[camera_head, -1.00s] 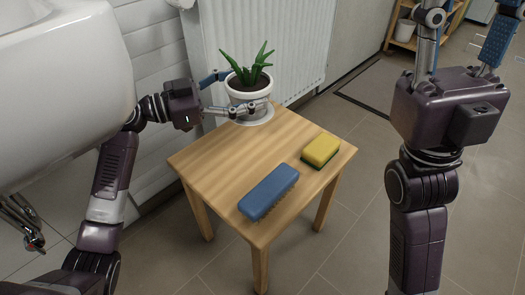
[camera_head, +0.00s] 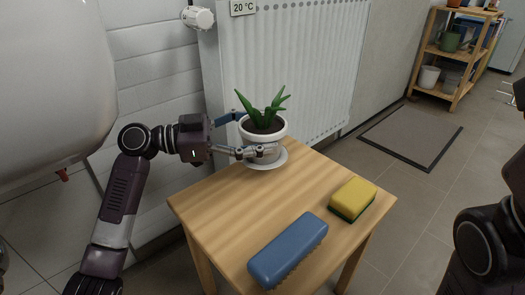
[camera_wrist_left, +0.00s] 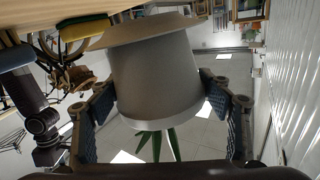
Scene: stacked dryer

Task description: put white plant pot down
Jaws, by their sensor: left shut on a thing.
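The white plant pot (camera_head: 262,146) holds a green spiky plant (camera_head: 263,108) and stands upright over a white saucer (camera_head: 268,164) at the back corner of a small wooden table (camera_head: 225,205). My left gripper (camera_head: 256,136) reaches in from the left and is shut around the pot, one finger behind it and one in front. In the left wrist view the pot (camera_wrist_left: 155,75) fills the middle, upside down, between the two finger pads. I cannot tell whether the pot's base touches the saucer. My right gripper is out of view; only part of my right arm shows.
A blue brush (camera_head: 288,248) and a yellow-green sponge (camera_head: 353,198) lie at the table's front and right. A white radiator (camera_head: 300,60) stands behind it, and a white rounded basin (camera_head: 50,90) is at left. The table's middle is clear.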

